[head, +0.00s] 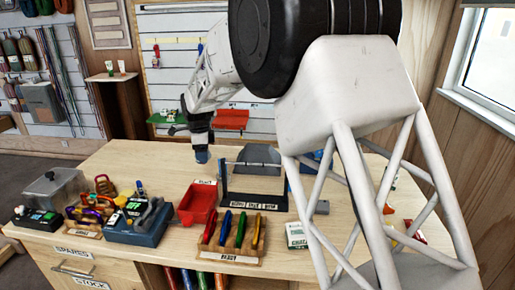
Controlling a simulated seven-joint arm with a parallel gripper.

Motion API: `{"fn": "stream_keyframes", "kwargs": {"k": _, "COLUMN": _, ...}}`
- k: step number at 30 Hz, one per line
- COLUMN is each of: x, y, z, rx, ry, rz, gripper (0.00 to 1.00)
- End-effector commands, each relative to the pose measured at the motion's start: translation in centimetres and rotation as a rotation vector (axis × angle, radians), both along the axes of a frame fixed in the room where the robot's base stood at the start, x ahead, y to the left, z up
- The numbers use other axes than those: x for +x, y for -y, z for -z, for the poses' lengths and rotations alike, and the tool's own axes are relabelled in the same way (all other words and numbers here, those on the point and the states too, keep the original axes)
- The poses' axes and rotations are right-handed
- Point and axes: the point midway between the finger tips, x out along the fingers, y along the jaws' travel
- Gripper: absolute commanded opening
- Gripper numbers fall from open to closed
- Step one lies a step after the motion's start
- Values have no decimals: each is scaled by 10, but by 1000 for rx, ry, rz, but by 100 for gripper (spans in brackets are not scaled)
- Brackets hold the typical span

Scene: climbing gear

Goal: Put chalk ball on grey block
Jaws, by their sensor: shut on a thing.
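My gripper (201,150) is above the back left part of the workbench, pointing down. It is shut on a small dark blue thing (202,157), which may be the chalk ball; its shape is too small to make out. I cannot pick out another chalk ball. A small grey block (322,207) lies right of the labelled black rack, close to my arm, which may hide part of it. It is to the right of my gripper and nearer the camera.
A red bin (198,204), a black rack (254,202) with a grey back panel, and a wooden tray (232,252) of coloured tools stand mid-bench. A blue box (139,224) and a clear-lidded container (55,190) are left. My arm hides much of the right side.

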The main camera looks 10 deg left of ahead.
Motion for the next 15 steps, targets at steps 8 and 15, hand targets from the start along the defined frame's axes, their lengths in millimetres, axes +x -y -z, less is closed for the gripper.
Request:
{"fn": "stream_keyframes", "kwargs": {"k": 8, "x": 15, "y": 89, "z": -11, "rx": 0, "ry": -1, "rz": -48, "gripper": 39}}
{"fn": "stream_keyframes", "kwargs": {"k": 15, "x": 20, "y": 162, "z": -19, "rx": 0, "ry": 0, "rz": -95, "gripper": 39}}
